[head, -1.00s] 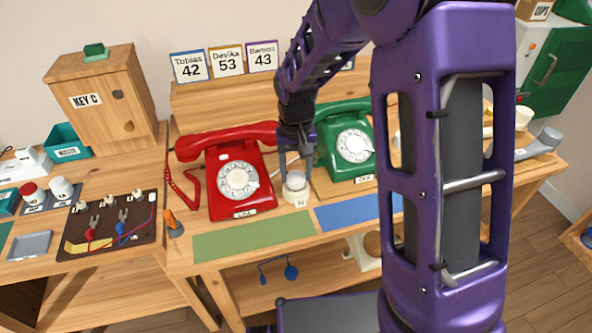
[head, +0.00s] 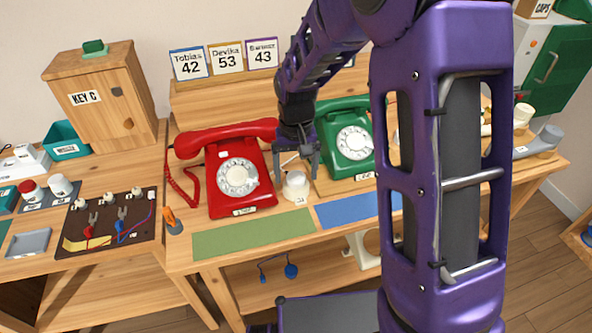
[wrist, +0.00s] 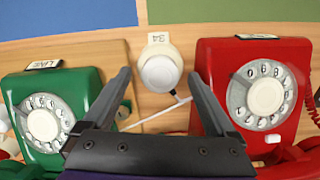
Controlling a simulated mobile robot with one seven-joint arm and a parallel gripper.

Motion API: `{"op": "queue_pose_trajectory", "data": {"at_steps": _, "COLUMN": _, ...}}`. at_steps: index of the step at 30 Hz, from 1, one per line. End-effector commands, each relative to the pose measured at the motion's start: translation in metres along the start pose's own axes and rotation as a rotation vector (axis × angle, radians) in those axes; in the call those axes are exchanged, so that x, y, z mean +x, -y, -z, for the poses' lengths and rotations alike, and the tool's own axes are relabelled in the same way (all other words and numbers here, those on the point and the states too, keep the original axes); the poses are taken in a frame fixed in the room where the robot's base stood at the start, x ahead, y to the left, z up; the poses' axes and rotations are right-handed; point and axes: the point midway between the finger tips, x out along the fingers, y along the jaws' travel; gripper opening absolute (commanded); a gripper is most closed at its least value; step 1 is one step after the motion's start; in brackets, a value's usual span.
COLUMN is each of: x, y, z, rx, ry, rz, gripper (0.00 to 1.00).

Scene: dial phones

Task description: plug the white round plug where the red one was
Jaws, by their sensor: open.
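A white round plug (head: 295,180) sits in a cream round base with a number label, between the red phone (head: 236,178) and the green phone (head: 346,145). In the wrist view the white plug (wrist: 160,73) is upright in the middle, with a thin pale cord beside it. My gripper (head: 296,170) is open just above the plug. In the wrist view the fingers of my gripper (wrist: 159,78) stand apart on either side of it, with no clear contact. I cannot make out a loose red round plug.
A dark board (head: 108,222) with white posts and red and blue clips lies at left. A green mat (head: 250,234) and a blue mat (head: 350,210) lie along the front edge. My arm hides much of the right.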

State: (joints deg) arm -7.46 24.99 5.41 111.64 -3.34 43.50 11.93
Motion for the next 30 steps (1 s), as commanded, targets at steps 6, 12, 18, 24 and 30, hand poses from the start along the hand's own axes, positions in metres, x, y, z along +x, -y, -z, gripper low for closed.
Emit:
{"op": "queue_pose_trajectory", "data": {"at_steps": 6, "x": -0.014, "y": 0.000, "z": 0.001, "rx": 0.000, "ry": -0.004, "rz": 0.001, "gripper": 0.91}}
{"op": "queue_pose_trajectory", "data": {"at_steps": 12, "x": -0.057, "y": 0.000, "z": 0.001, "rx": 0.001, "ry": -0.006, "rz": 0.001, "gripper": 0.91}}
{"op": "queue_pose_trajectory", "data": {"at_steps": 18, "x": -0.107, "y": 0.000, "z": 0.001, "rx": 0.001, "ry": -0.005, "rz": 0.000, "gripper": 0.91}}
{"op": "queue_pose_trajectory", "data": {"at_steps": 24, "x": -0.149, "y": 0.000, "z": 0.001, "rx": 0.000, "ry": -0.004, "rz": 0.000, "gripper": 0.91}}
{"op": "queue_pose_trajectory", "data": {"at_steps": 30, "x": -0.170, "y": 0.000, "z": 0.000, "rx": 0.000, "ry": -0.001, "rz": 0.000, "gripper": 0.91}}
